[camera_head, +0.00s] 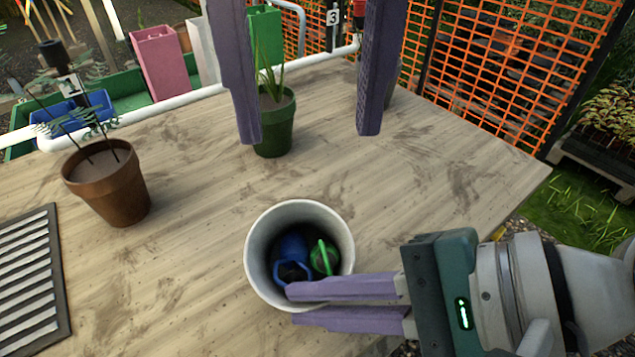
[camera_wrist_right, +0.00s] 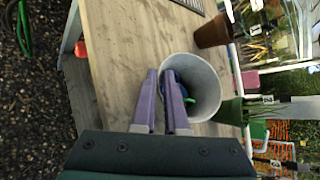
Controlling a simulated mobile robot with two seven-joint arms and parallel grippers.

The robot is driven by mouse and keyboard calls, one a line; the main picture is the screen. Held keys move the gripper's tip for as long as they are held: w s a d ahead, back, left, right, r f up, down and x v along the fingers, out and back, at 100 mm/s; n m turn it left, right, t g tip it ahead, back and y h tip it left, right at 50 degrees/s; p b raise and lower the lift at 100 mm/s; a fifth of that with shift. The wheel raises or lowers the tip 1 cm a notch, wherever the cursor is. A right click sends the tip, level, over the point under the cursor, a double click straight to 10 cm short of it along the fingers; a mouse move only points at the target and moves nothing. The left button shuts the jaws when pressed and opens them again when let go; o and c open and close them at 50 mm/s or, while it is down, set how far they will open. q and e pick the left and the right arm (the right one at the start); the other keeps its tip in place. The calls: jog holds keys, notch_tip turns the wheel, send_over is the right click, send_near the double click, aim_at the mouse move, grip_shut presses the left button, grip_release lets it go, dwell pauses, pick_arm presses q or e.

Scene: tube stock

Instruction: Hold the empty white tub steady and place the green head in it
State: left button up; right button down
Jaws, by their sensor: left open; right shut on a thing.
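The white tub (camera_head: 257,262) stands upright near the front of the table; it also shows in the right wrist view (camera_wrist_right: 208,66). It is not empty: a blue hollow piece (camera_head: 291,250) and the green head (camera_head: 324,257) lie inside, side by side at the bottom. My right gripper (camera_head: 292,305) is shut on the tub's near wall, one finger inside and one outside. In the right wrist view its fingertips (camera_wrist_right: 160,72) meet the rim. My left gripper (camera_head: 309,137) is open and empty, pointing down above the table beyond the tub.
A green pot with a plant (camera_head: 274,130) stands behind my left gripper's fingers. A brown pot (camera_head: 110,185) and a slatted grey tray (camera_head: 28,285) are at the left. The wooden table (camera_head: 440,165) is clear right of the tub, with an orange mesh fence (camera_head: 510,60) beyond.

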jog(key=c, duration=0.9)
grip_release()
